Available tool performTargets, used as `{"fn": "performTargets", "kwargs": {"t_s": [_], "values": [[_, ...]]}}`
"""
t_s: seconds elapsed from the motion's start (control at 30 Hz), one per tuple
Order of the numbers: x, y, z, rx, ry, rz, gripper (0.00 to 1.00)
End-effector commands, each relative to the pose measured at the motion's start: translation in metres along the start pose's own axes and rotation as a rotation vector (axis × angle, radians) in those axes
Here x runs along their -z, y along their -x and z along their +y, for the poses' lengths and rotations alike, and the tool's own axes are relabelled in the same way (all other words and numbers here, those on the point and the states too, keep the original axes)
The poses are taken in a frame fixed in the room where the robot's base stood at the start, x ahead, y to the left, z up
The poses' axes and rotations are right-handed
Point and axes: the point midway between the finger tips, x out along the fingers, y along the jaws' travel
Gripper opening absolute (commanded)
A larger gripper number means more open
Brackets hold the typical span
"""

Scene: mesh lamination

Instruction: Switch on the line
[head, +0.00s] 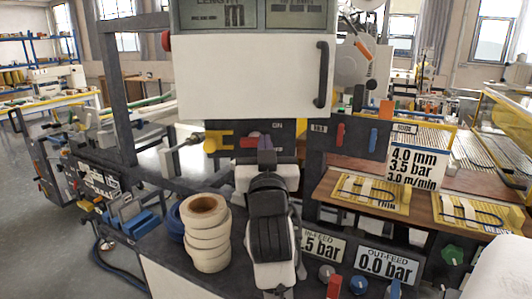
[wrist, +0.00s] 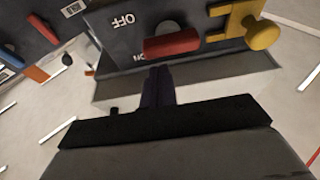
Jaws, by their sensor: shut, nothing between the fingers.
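The dark panel under the white cabinet carries a red switch handle (head: 250,142), with a yellow latch-like piece (head: 217,143) to its left. In the wrist view the red handle (wrist: 172,42) lies roughly level beside an OFF label, with a second, partly hidden label nearer the fingers. The yellow piece with its round knob (wrist: 258,33) is to its right there. My gripper (head: 265,146) is shut and empty, close in front of the panel by the red handle. Its fingertips (wrist: 157,70) show just below the handle in the wrist view; whether they touch cannot be told.
Further right on the panel are another red handle (head: 340,134) and a blue one (head: 373,138). A stack of cream rolls (head: 206,232) stands left of my arm. Yellow trays (head: 370,192) and a settings sign (head: 414,160) are at right. The white cabinet (head: 250,78) overhangs the panel.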

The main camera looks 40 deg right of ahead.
Motion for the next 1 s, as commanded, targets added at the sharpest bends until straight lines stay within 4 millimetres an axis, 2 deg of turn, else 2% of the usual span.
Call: {"fn": "performTargets", "kwargs": {"t_s": [0.1,0.2,1.0], "values": [[0.001,-0.013,0.000,-0.001,0.001,-0.001,0.00],[0.000,-0.018,0.000,-0.001,0.001,-0.001,0.00],[-0.004,-0.025,-0.005,-0.021,-0.065,0.000,0.00]]}}
